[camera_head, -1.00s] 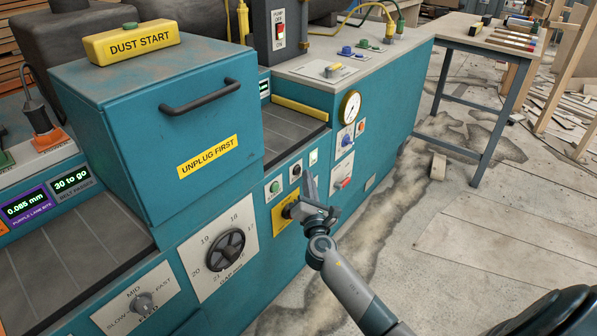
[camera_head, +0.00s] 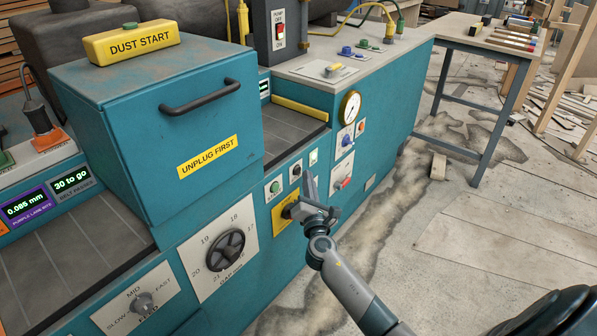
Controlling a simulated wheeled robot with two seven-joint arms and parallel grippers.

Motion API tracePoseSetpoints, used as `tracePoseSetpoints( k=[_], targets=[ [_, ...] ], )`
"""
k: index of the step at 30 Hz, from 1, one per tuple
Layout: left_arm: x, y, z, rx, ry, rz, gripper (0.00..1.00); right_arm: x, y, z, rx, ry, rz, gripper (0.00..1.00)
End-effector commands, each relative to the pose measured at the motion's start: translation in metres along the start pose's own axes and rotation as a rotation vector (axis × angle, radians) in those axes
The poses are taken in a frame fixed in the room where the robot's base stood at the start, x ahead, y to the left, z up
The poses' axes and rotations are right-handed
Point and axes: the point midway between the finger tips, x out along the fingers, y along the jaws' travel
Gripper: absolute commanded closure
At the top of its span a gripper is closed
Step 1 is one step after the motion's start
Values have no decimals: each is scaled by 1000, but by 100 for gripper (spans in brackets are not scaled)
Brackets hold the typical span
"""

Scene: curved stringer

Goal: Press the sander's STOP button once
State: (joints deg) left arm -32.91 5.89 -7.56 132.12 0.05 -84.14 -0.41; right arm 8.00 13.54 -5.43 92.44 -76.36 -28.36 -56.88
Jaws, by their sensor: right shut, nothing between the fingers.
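The teal sander (camera_head: 350,210) fills the left and middle of the view. My right gripper (camera_head: 308,188) is shut and empty, close in front of the sander's front control panel. Behind it is a yellow plate (camera_head: 279,222) with a dark round part at its middle; the gripper partly covers the plate, and its lettering cannot be read. I cannot tell whether the gripper touches it. A green button (camera_head: 275,187) sits on a white plate just up and left of it, with a dark control (camera_head: 296,171) to its right. No STOP label is readable. My left gripper is not in view.
A gap handwheel (camera_head: 226,250) and a feed knob (camera_head: 142,303) are left of the gripper. A gauge (camera_head: 349,108), a blue knob (camera_head: 346,140) and a red-tipped control (camera_head: 342,184) are to its right. A workbench (camera_head: 470,38) stands behind.

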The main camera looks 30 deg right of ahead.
Motion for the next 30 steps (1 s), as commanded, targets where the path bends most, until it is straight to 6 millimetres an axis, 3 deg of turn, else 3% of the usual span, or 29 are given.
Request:
tracePoseSetpoints(
  k=[30],
  targets=[
    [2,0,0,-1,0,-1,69,6,5,-4,0,0,0,100]
  ],
)
